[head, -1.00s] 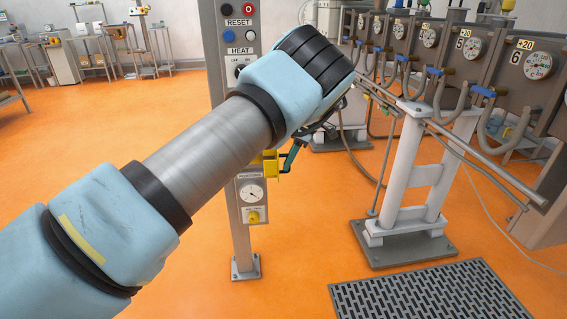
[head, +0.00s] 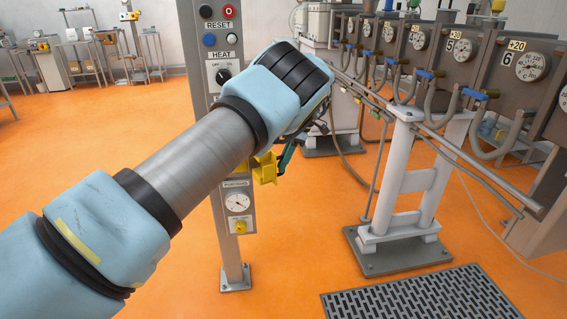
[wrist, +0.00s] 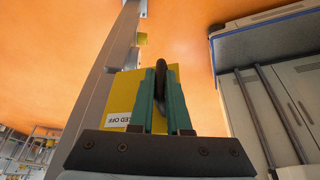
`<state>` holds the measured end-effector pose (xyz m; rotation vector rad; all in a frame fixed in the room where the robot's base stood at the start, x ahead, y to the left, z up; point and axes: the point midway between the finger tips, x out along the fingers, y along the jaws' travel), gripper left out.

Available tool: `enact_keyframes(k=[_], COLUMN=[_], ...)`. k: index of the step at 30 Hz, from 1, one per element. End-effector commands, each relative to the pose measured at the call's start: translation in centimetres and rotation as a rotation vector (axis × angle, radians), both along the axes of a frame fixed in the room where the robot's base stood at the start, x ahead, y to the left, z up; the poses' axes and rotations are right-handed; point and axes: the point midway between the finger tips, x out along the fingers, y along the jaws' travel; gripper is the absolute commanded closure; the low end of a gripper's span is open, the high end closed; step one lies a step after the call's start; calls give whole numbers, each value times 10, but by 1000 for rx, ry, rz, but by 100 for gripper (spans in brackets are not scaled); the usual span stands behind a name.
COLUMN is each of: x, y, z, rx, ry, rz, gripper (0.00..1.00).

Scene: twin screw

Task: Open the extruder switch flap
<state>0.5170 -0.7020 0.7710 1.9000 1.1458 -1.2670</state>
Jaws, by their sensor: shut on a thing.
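The yellow flap (head: 265,168) sits on the side of the grey control column, below the HEAT switch. The teal fingers of my gripper (head: 288,156) also show beside the yellow flap in the head view. My arm hides part of the column and the switch behind the flap.
The grey column (head: 232,264) carries buttons, a HEAT knob (head: 222,76) and a pressure gauge (head: 238,202). Pipes and a white stand (head: 403,180) stand to the right. A dark floor grate (head: 415,300) lies in front. Orange floor (head: 310,235) is clear between them.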

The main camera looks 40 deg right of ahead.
Motion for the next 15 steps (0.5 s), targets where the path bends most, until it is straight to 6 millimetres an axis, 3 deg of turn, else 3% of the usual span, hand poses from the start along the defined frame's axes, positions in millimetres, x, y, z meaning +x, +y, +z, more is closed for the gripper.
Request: enact_keyframes(k=[5, 6, 13, 15], x=[2, 2, 2, 1], y=[1, 1, 1, 1], z=[0, 0, 0, 0], rx=[1, 1, 2, 1], ry=[-2, -2, -1, -1], rz=[1, 1, 1, 1], gripper=[100, 82, 56, 55])
